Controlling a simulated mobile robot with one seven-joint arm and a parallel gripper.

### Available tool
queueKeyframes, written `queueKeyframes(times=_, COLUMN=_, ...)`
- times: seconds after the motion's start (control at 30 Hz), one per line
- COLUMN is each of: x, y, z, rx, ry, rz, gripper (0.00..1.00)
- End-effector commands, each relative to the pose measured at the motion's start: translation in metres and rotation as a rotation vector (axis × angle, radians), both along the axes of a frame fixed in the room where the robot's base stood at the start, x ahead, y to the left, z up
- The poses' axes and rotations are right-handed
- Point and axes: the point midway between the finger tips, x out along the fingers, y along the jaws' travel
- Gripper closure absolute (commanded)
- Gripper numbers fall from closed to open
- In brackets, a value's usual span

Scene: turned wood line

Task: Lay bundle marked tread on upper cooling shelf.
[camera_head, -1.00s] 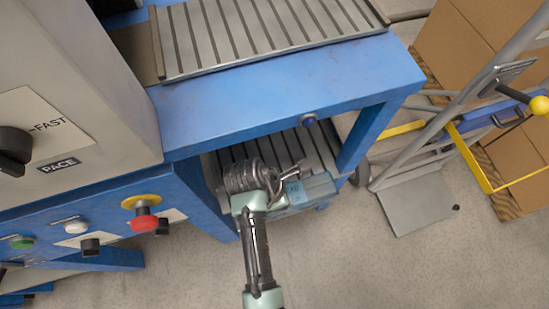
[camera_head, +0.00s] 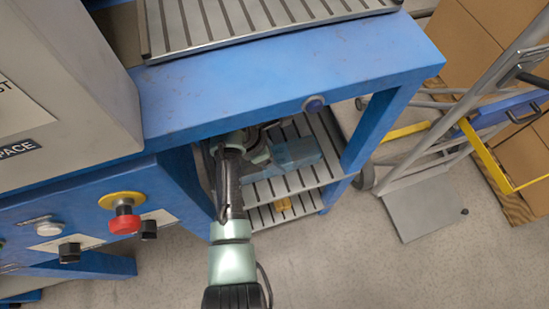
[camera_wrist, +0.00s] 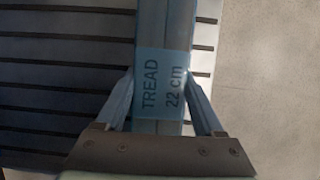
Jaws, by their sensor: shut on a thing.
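In the wrist view a long grey-blue bundle (camera_wrist: 165,30) with a light blue label reading "TREAD 22 cm" lies between the fingers of my gripper (camera_wrist: 165,100). The gripper is shut on it. In the head view the bundle (camera_head: 296,153) is over the slatted upper cooling shelf (camera_head: 325,172), under the blue table top. My gripper (camera_head: 262,152) shows there beside the bundle, partly hidden by my arm and the table edge. Whether the bundle touches the slats cannot be told.
A lower slatted shelf (camera_head: 305,205) carries a small yellow object (camera_head: 283,205). The blue table top (camera_head: 260,85) overhangs the shelves, with a blue leg (camera_head: 375,130) at right. A hand truck (camera_head: 440,150) and cardboard boxes (camera_head: 480,50) stand right. A control panel with a red button (camera_head: 124,222) is left.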

Motion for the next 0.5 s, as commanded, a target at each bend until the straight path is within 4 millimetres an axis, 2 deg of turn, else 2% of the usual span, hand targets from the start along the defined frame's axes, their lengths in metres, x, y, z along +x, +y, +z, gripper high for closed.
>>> queueKeyframes(times=0.37, x=0.0008, y=-0.0001, z=-0.0050, rx=0.000, ry=-0.003, rz=0.000, gripper=1.00)
queueKeyframes(times=0.4, x=0.0004, y=0.0000, z=-0.0056, rx=0.000, ry=-0.002, rz=0.000, gripper=0.25)
queueKeyframes(times=0.5, x=0.0003, y=0.0000, z=-0.0055, rx=0.000, ry=-0.001, rz=-0.001, gripper=0.07)
